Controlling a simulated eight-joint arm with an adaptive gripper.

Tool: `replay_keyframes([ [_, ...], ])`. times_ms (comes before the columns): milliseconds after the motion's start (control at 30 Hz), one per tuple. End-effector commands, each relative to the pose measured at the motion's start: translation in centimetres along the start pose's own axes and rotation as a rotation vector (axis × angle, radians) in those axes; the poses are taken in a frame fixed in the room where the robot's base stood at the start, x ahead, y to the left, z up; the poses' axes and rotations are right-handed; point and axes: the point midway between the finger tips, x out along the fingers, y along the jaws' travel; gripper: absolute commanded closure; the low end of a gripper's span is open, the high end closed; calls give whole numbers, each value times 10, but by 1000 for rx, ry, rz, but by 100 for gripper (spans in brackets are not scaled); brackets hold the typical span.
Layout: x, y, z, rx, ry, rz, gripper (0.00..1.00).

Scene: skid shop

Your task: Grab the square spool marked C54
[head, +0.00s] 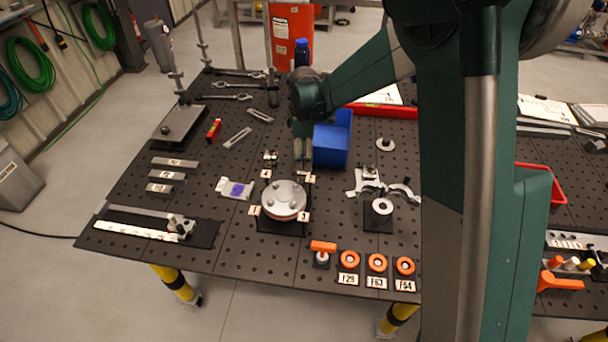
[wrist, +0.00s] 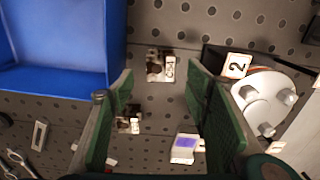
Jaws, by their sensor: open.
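Two small metal fittings lie on the perforated table. In the wrist view, one fitting (wrist: 154,66) with a white tag lies between and beyond my fingers. The second fitting (wrist: 126,124) is lower left, beside my left finger. The tag lettering is too small to read surely, so I cannot tell which is C54. My gripper (head: 303,166) is open and empty above the table, right of the cluster in the head view. Its green fingers (wrist: 163,110) stand wide apart in the wrist view.
Orange-ringed parts (head: 377,263) line the front edge.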

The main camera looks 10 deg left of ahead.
Motion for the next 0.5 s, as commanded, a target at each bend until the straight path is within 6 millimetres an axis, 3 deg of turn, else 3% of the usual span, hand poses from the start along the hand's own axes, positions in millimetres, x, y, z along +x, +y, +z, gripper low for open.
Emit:
replay_keyframes([
  [267,20,0,0,0,0,0,52],
  [500,22,0,0,0,0,0,52],
])
